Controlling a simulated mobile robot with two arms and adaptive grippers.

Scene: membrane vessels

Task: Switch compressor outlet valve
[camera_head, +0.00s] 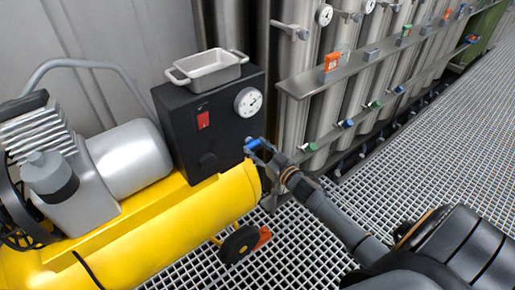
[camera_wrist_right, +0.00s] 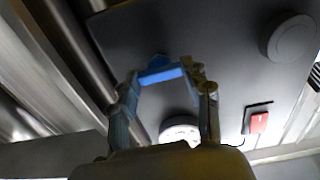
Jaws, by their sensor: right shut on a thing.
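The yellow compressor (camera_head: 170,228) fills the lower left of the head view, with a black control box (camera_head: 190,110) above its right end. The box carries a round gauge (camera_head: 248,102) and a red switch (camera_head: 203,119). The blue outlet valve handle (camera_head: 255,144) is at the box's lower right. My right gripper (camera_head: 266,149) is shut on the handle. In the wrist view the blue handle (camera_wrist_right: 160,74) lies between the fingertips of my right gripper (camera_wrist_right: 165,80). The valve's body is hidden. My left gripper does not show.
A white tray (camera_head: 209,68) sits on top of the box. Steel membrane vessels (camera_head: 302,60) stand behind, with a rail (camera_head: 350,73) of small coloured valves. Metal grating floor (camera_head: 420,135) is open at right. A black wheel (camera_head: 239,243) is below the tank's end.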

